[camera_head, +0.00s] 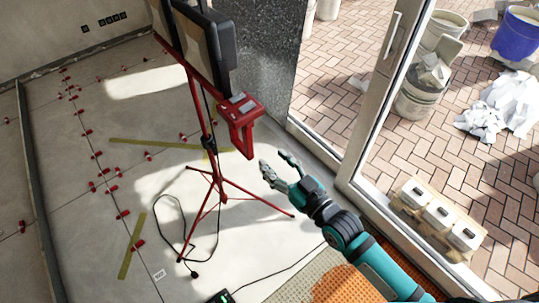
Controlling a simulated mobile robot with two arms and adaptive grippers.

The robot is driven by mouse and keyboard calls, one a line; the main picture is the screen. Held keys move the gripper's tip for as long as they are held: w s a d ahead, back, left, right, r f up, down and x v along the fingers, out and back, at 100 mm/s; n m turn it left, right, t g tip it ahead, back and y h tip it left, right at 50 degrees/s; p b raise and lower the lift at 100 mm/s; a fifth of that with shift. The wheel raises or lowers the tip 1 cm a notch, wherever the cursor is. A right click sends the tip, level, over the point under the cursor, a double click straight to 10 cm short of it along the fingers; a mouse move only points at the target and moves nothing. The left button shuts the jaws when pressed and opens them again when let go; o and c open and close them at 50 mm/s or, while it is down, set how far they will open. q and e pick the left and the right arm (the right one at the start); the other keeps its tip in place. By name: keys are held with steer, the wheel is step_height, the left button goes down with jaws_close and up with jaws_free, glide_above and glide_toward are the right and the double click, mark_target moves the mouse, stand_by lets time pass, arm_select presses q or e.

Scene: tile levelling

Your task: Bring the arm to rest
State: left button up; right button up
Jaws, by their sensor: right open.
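My right arm (345,232) comes in from the lower right, teal and black. My right gripper (277,168) is open, with its fingers apart and nothing seen between them. It is over the tiled floor, in front of the red work-light stand (217,170) in the picture. A red boxy part (240,125) of the light shows just up and left of the fingers. My left gripper is not in view.
Several red levelling clips (123,214) mark the tile joints at left. A black cable (170,202) lies by the tripod. A glass door frame (372,110) stands at right, with buckets (420,97) outside. An orange-stained mat (345,285) lies below the arm.

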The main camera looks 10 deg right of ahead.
steer(key=shift+f, duration=0.1)
stand_by(0.4)
steer(key=s+d+f+m+g+h, duration=0.1)
steer(key=s+d+f+g+h, duration=0.2)
steer(key=f, duration=0.9)
steer(key=s+d+f+m+g+h, duration=0.1)
steer(key=s+d+f+h, duration=0.3)
steer(key=f, duration=0.7)
steer(key=s+d+f+m+g, duration=0.1)
steer(key=s+d+f+g, duration=0.3)
steer(key=f, duration=0.8)
steer(key=s+d+f+g+h, duration=0.1)
steer(key=s+d+f+g, duration=0.1)
steer(key=s+f, duration=0.3)
steer(key=s+d+f+g, duration=0.2)
steer(key=s+f, duration=0.4)
steer(key=s, duration=0.8)
steer(key=s+d+f+m+g+h, duration=0.1)
steer(key=s+f, duration=0.4)
steer(key=s, duration=0.5)
steer(key=shift+s+d+f+g+h, duration=0.2)
steer(key=shift+d+g+h, duration=0.1)
steer(key=shift+d+g, duration=0.25)
